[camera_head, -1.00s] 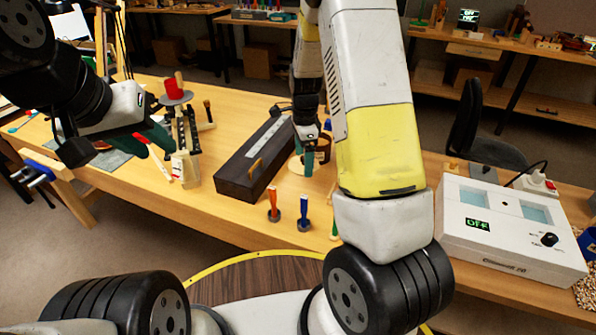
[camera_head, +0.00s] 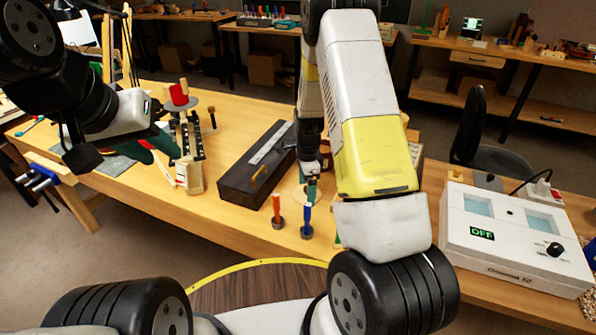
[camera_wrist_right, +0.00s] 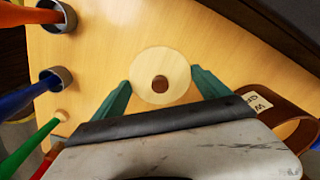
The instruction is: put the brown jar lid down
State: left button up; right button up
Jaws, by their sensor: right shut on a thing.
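The jar lid is a pale round disc with a brown knob (camera_wrist_right: 160,83). In the right wrist view it lies between the two green fingertips of my right gripper (camera_wrist_right: 160,76), which is shut on its rim. In the head view my right gripper (camera_head: 311,188) points down over the bench, with the pale lid (camera_head: 297,197) at its tips. I cannot tell if the lid touches the bench. The brown jar (camera_wrist_right: 283,104), with a paper label, stands beside the gripper. My left gripper (camera_head: 165,158) is empty at the left, its green fingers apart.
A long dark box (camera_head: 240,183) lies left of my right gripper. An orange-handled tool (camera_head: 276,207) and a blue-handled tool (camera_head: 307,217) stand upright close in front. A white box with an OFF display (camera_head: 510,245) is at the right.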

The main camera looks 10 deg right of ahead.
jog(key=o, duration=1.2)
jog(key=s+r+n+t+y, duration=0.1)
jog(key=s+r+n, duration=0.2)
jog(key=r, duration=1.7)
jog(key=s+r+n+t, duration=0.1)
jog(key=s+r+n, duration=0.4)
jog(key=s, duration=0.2)
jog(key=s+a+r+n+t, duration=0.1)
jog(key=s+r+n+t, duration=0.1)
jog(key=s+r+n, duration=0.3)
jog(key=s+a+r+n+t+y, duration=0.1)
jog(key=s+r+n+t, duration=0.1)
jog(key=s+r+n, duration=0.3)
jog(key=shift+s+a, duration=0.1)
jog(key=shift+s, duration=2.05)
